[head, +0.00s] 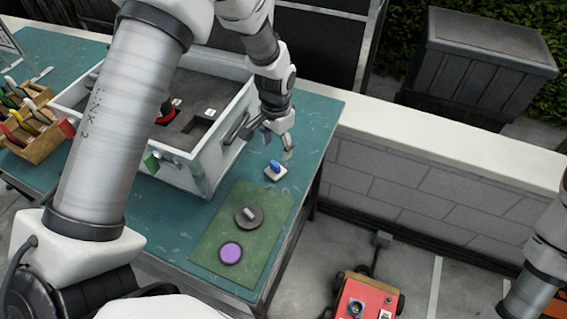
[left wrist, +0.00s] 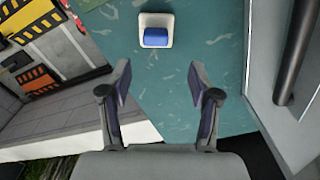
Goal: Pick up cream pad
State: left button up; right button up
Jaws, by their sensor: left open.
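The cream pad (head: 275,176) is a small square block with a blue grip on top. It lies on the teal table near the table's right edge. In the left wrist view the pad (left wrist: 156,18) is at the top, beyond the fingertips. My left gripper (head: 278,148) is open and empty, pointing down just above and behind the pad in the head view. In the left wrist view its two fingers (left wrist: 160,84) are spread wide with bare table between them. They do not touch the pad. My right gripper is not in view.
A grey metal box (head: 205,168) stands left of the pad, close to my left gripper. A green mat (head: 212,240) holds a grey disc (head: 249,215) and a purple disc (head: 231,253). A wooden rack (head: 40,150) is far left. A red cart (head: 365,300) is on the floor.

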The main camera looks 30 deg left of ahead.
aim_at(275, 163)
pick_arm(q)
jog(key=shift+s+f+p, duration=0.95)
jog(key=shift+s+f, duration=0.15)
jog(key=shift+f, duration=0.15)
jog(key=f, duration=0.2)
jog(key=w+f, duration=0.1)
jog(key=f, duration=0.1)
jog(key=shift+p, duration=0.3)
jog(key=shift+s, duration=0.1)
jog(key=shift+c, duration=0.3)
jog(key=shift+s+r, duration=0.15)
jog(key=c, duration=0.6)
jog(key=shift+s, duration=0.1)
jog(key=c, duration=0.5)
grip_shut()
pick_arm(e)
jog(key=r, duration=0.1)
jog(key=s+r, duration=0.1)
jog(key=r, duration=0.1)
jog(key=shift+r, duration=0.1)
pick_arm(q)
jog(key=shift+r, duration=0.1)
